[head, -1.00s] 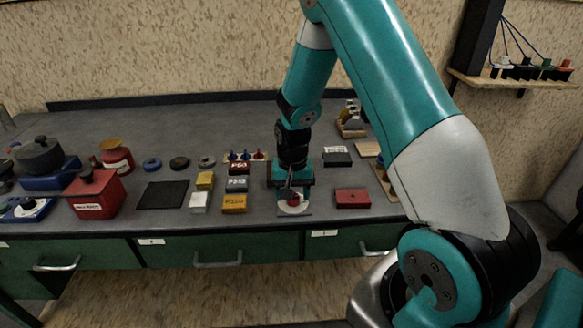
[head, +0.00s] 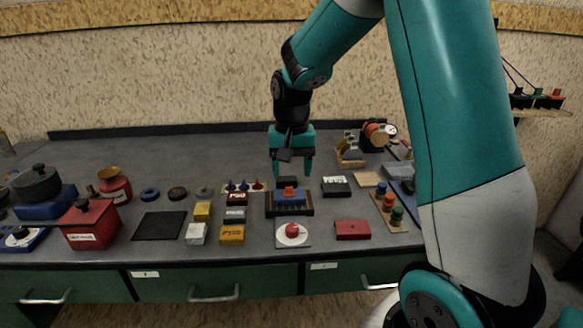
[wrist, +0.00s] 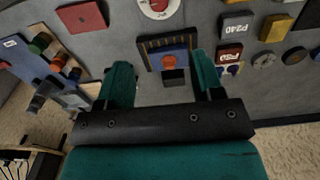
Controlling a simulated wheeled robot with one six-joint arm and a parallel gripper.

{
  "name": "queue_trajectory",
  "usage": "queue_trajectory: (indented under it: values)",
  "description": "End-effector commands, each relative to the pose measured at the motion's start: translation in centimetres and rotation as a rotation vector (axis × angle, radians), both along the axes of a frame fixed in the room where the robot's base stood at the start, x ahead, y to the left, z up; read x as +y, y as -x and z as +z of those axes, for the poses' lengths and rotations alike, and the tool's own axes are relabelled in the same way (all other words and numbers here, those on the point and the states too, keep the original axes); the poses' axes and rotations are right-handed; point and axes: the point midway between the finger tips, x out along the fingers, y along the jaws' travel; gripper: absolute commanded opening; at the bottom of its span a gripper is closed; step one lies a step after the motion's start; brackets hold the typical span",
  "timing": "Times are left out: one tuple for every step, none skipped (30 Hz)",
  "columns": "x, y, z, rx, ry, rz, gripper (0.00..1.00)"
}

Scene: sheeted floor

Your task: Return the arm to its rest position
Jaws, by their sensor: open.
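My gripper (head: 291,172) is open and empty. It hangs pointing down above the grey bench (head: 110,160), behind and above a blue block with an orange knob (head: 290,196) on a dark tray (head: 268,209). In the wrist view my gripper's two teal fingers (wrist: 160,85) stand wide apart, with nothing between them touching either finger. My arm rises from the lower right, bends at the top and comes down to the gripper.
A white disc with a red knob (head: 292,233), a red block (head: 352,230) and yellow and grey blocks (head: 232,235) lie near the front edge. Coloured knobs on a board (head: 389,207) stand right. The wall is behind.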

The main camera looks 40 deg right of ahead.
Motion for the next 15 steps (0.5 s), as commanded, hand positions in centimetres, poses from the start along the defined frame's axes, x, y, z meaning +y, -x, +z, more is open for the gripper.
queue_trajectory:
  values:
    - [0.0, 0.0, 0.0, 0.000, 0.000, 0.000, 0.61]
    - [0.0, 0.0, 0.0, 0.000, 0.000, 0.000, 0.61]
    - [0.0, 0.0, 0.0, 0.000, 0.000, 0.000, 0.61]
    - [0.0, 0.0, 0.0, 0.000, 0.000, 0.000, 0.61]
    - [0.0, 0.0, 0.0, 0.000, 0.000, 0.000, 0.61]
    - [0.0, 0.0, 0.0, 0.000, 0.000, 0.000, 0.61]
    - [0.0, 0.0, 0.0, 0.000, 0.000, 0.000, 0.61]
    - [0.0, 0.0, 0.0, 0.000, 0.000, 0.000, 0.61]
    - [0.0, 0.0, 0.0, 0.000, 0.000, 0.000, 0.61]
    - [0.0, 0.0, 0.0, 0.000, 0.000, 0.000, 0.61]
    - [0.0, 0.0, 0.0, 0.000, 0.000, 0.000, 0.61]
    - [0.0, 0.0, 0.0, 0.000, 0.000, 0.001, 0.61]
    - [0.1, 0.0, 0.0, -0.002, -0.001, 0.005, 0.61]
    - [0.4, 0.1, 0.1, -0.004, -0.003, 0.014, 0.61]
    - [1.0, 0.3, 0.5, -0.009, -0.008, 0.039, 0.61]
